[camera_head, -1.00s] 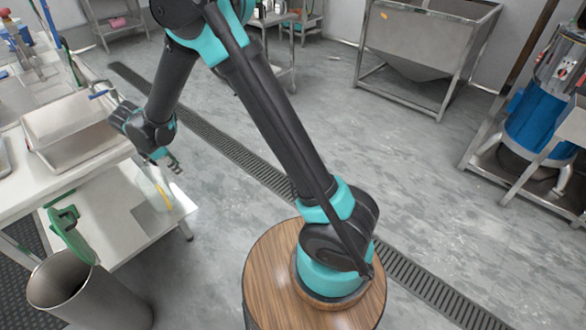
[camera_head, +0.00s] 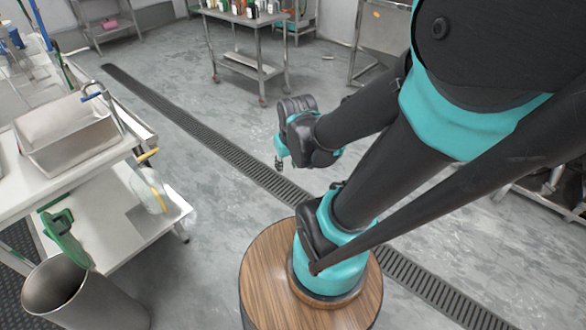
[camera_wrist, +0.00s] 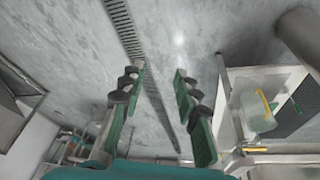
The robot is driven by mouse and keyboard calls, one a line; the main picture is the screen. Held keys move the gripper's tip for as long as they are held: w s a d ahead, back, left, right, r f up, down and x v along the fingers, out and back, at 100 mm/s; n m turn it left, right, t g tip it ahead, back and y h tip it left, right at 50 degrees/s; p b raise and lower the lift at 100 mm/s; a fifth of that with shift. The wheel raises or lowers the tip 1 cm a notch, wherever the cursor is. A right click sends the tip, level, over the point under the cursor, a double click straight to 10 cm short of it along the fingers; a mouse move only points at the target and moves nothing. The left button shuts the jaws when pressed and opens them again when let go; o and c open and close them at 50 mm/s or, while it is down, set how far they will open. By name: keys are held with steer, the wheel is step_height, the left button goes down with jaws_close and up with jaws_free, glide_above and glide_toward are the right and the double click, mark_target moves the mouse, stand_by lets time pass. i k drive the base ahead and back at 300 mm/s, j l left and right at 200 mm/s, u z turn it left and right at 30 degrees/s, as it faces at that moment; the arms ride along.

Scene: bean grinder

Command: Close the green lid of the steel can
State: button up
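The steel can (camera_head: 95,305) stands on the floor at the lower left of the head view. Its green lid (camera_head: 66,240) is raised at the rim's back edge, leaving the can's mouth open. A metal cylinder (camera_wrist: 301,34) at the upper right of the wrist view looks like the same can, with a bit of green beside it. My gripper (camera_head: 279,163) is over the floor, well to the right of the can. In the wrist view its fingers (camera_wrist: 158,80) are spread apart with nothing between them.
A clear container with a yellow handle (camera_head: 150,190) is on that shelf. A bottle cart (camera_head: 245,68) stands at the back.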

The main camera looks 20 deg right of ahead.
mark_target(60, 233)
steer(key=u, duration=1.7)
steer(key=i+l, duration=0.15)
